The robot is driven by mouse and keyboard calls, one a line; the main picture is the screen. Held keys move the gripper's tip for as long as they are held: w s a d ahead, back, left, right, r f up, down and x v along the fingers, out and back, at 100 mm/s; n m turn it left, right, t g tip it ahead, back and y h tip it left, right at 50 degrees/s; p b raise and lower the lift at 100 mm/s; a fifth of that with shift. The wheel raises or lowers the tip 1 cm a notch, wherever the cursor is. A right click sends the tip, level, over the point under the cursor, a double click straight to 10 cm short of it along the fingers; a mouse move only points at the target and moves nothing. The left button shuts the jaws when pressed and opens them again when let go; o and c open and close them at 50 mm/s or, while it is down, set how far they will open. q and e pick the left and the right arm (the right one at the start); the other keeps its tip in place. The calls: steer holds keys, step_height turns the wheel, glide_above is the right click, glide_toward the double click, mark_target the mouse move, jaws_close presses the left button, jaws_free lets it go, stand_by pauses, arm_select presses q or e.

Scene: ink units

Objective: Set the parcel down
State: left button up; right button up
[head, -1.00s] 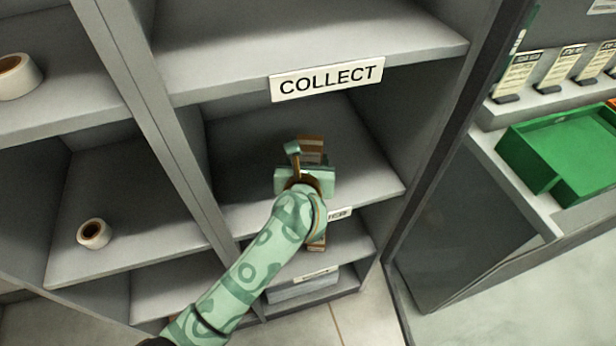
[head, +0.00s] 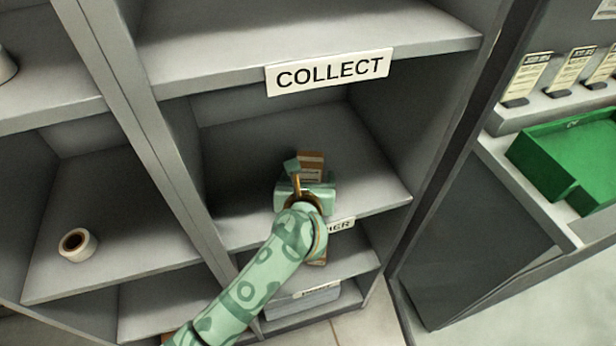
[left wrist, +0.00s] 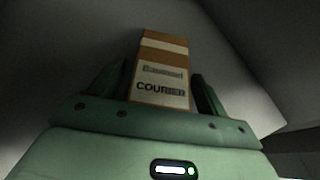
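The parcel (head: 312,160) is a brown box with a pale label, inside the shelf bay under the COLLECT sign (head: 328,72). In the left wrist view the parcel (left wrist: 161,65) stands between the two fingers, with COURIER printed on its label. My right gripper is not in view.
The bay's floor is bare around the parcel. A tape roll (head: 77,244) lies in the bay to the left. Below are lower shelves, one with a grey box (head: 303,300). A green tray (head: 566,160) stands on the counter at right.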

arm_select(q)
steer(key=shift+r, duration=0.1)
steer(key=shift+s+r, duration=0.15)
steer(key=shift+r, duration=0.05)
steer(key=p+v, duration=0.3)
steer(key=v, duration=0.7)
steer(key=shift+s, duration=0.2)
steer(key=shift+s+r+p, duration=0.2)
steer(key=shift+s+p, duration=0.1)
steer(key=shift+s, duration=0.3)
